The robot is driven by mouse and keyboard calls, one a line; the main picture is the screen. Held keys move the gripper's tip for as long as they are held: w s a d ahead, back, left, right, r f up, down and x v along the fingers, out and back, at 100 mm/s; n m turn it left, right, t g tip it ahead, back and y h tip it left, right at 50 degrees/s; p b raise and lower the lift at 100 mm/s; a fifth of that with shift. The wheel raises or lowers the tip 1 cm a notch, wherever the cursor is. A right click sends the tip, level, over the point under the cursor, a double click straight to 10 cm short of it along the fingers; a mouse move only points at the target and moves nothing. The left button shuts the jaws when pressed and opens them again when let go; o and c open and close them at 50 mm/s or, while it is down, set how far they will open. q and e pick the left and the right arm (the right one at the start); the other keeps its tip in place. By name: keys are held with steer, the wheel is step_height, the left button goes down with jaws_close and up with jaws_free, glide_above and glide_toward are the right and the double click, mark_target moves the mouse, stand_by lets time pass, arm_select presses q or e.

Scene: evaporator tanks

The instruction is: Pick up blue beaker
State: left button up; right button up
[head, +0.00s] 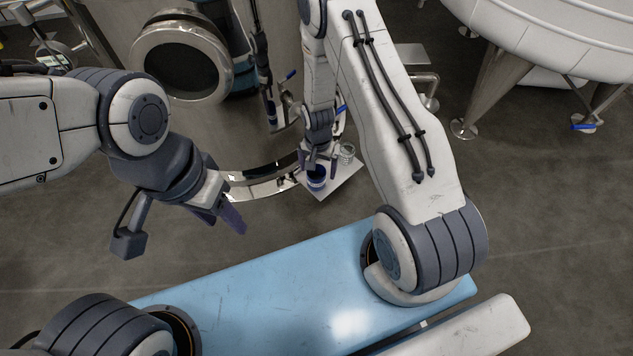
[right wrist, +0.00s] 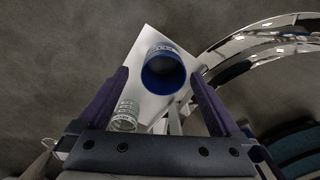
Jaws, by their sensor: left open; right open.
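The blue beaker (head: 316,183) stands on a small white platform (head: 338,184) in the head view, right below my right gripper (head: 320,165). In the right wrist view the blue beaker (right wrist: 164,76) is seen from above, with its open top toward the camera. It shows between the two open fingers of my right gripper (right wrist: 160,78), with gaps at both sides; contact is not visible. My left gripper (head: 228,224) is open and empty, pointing down, to the left of the platform and well apart from the beaker.
A clear glass beaker (head: 347,153) stands on the same platform, close to the blue one; it also shows in the right wrist view (right wrist: 126,114). A shiny curved metal rim (head: 262,182) runs beside the platform. A large steel tank with a round port (head: 181,63) stands behind.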

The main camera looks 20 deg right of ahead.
mark_target(317, 178)
steer(key=f+b, duration=0.1)
steer(key=f, duration=0.1)
steer(key=f+b, duration=0.3)
steer(key=f, duration=0.1)
steer(key=shift+w+f, duration=0.15)
steer(key=shift+w, duration=0.1)
steer(key=c, duration=1.4)
